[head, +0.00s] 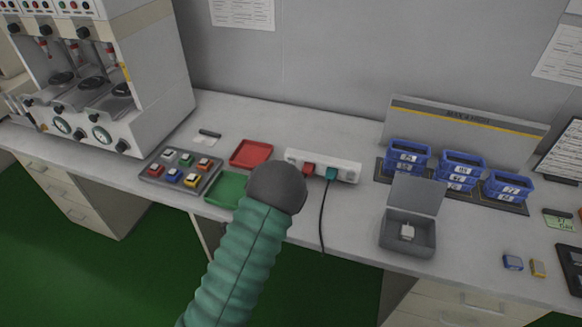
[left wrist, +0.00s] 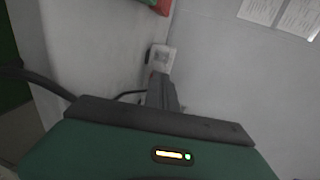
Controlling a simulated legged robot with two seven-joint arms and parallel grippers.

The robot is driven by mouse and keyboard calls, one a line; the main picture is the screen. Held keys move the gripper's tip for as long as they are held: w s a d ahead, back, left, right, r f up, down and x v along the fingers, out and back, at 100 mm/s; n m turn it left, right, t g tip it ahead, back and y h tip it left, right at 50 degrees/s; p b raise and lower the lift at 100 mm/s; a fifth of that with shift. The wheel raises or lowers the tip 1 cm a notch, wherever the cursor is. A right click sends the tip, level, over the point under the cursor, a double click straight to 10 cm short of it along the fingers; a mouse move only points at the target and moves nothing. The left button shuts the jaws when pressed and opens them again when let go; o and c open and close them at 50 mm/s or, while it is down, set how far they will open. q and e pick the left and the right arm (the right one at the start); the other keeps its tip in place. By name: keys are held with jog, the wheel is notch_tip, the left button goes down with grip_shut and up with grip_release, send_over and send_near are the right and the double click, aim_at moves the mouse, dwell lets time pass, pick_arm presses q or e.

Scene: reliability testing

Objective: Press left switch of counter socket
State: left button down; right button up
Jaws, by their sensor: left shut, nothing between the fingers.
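My left arm's green sleeve and dark rounded wrist reach up in front of the counter in the head view, and the wrist hides the gripper there. In the left wrist view, the shut, empty left gripper (left wrist: 160,82) points at the end of the white socket (left wrist: 166,57). Contact cannot be told. My right gripper is not in view.
A red tray (head: 251,153) and a green tray (head: 215,190) lie left of the socket. A black cable (head: 323,215) runs from it over the counter edge. An open grey box (head: 408,239) and blue bins (head: 408,155) stand right. A button panel (head: 158,183) lies left.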

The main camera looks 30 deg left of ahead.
pick_arm(q)
jog(key=shift+w+f, duration=0.1)
jog(key=shift+w, duration=0.2)
jog(key=x, duration=1.2)
jog(key=shift+w+a+b, duration=0.25)
jog(key=shift+b, duration=0.05)
jog(key=shift+w+a+r, duration=0.1)
jog(key=shift+w+r, duration=0.25)
jog(key=shift+w, duration=0.25)
